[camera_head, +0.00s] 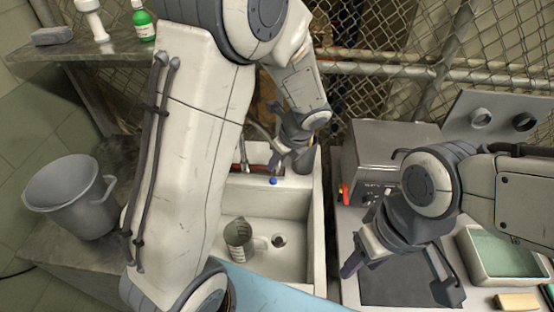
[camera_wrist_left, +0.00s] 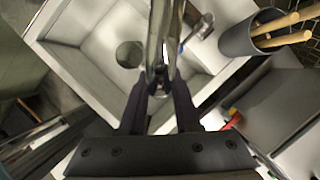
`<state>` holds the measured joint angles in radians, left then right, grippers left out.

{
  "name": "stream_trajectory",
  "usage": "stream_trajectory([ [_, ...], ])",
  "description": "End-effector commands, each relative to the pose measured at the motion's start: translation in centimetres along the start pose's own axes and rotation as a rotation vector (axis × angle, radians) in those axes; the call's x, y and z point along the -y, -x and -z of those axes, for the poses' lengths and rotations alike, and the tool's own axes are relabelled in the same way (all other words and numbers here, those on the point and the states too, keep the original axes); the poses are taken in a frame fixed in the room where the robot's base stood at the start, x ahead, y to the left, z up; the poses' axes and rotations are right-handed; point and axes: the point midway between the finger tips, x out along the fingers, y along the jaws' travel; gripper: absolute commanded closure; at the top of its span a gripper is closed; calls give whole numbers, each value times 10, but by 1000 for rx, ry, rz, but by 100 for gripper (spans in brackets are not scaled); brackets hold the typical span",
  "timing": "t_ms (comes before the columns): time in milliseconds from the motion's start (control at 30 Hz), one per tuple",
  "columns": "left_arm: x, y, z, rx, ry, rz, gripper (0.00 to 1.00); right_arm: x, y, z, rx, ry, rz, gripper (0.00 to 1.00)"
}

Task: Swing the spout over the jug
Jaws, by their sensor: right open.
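The spout (camera_wrist_left: 160,35) is a shiny metal pipe in the left wrist view, running down between the fingers of my left gripper (camera_wrist_left: 161,82). The fingers flank it closely on both sides and appear shut on it. In the head view my left gripper (camera_head: 283,160) is at the back of the sink, and the spout is mostly hidden there. The grey-green jug (camera_head: 237,238) stands in the sink basin, its handle to the right. The jug (camera_wrist_left: 130,54) is left of the spout in the left wrist view. My right gripper (camera_head: 400,278) is open and empty over the right counter.
The white sink (camera_head: 318,240) has a drain (camera_head: 280,241) beside the jug. A grey bucket (camera_head: 68,195) stands at left. A dark holder (camera_wrist_left: 238,38) with wooden handles is right of the spout. A grey box (camera_head: 385,140) and a green-lined tray (camera_head: 500,258) are at right.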

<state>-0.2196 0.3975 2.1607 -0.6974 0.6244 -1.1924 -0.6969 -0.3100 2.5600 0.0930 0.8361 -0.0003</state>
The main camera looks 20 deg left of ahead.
Motion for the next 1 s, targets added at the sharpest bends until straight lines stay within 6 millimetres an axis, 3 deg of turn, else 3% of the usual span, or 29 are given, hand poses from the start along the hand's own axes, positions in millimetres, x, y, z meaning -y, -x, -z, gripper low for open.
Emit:
stream_trajectory([
  [33, 0, 0, 0, 0, 0, 0, 93, 0, 0, 0, 0, 0, 0, 50],
  [67, 0, 0, 0, 0, 0, 0, 100, 0, 0, 0, 0, 0, 0, 50],
  [1000, 1, 1, 0, 1, -1, 1, 100, 0, 0, 0, 0, 0, 0, 50],
])
